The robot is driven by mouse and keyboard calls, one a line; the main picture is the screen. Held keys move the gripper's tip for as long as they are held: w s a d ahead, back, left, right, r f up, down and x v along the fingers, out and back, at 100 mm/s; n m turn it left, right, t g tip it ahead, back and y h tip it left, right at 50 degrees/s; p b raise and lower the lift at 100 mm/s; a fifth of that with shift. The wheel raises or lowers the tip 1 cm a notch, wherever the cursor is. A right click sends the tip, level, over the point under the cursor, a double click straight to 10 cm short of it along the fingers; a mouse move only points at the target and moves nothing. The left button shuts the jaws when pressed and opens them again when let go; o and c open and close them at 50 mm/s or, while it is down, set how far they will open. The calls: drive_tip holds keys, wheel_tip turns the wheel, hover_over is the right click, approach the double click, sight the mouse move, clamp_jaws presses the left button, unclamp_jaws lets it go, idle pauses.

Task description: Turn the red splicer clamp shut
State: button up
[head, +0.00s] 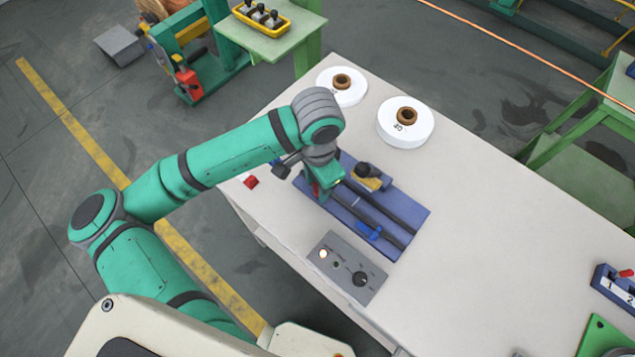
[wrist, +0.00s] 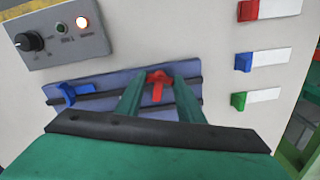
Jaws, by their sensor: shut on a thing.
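The red splicer clamp (wrist: 157,80) sits on the blue splicer base (wrist: 108,82) in the wrist view. Its narrow stem points toward the bottom of the picture, roughly across the dark rail. My gripper (wrist: 157,86) has one green finger on each side of it and is shut on it. In the head view my gripper (head: 325,183) is down at the left end of the blue base (head: 349,217), and my wrist hides most of the red clamp. A blue clamp (wrist: 77,92) sits on the other end of the base and also shows in the head view (head: 370,232).
A grey control box (head: 345,267) with a lit lamp and a black knob stands near the base. A yellow block with a black knob (head: 368,172) sits behind. White spools (head: 405,124) stand farther back. Red, blue and green blocks (wrist: 242,62) with white labels line the wrist view's right.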

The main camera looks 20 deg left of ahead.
drive_tip(key=shift+n, duration=1)
drive_tip(key=o, duration=1.1)
drive_tip(key=shift+c, duration=0.2)
wheel_tip(320, 180, up, 11)
drive_tip(key=shift+f, duration=0.1)
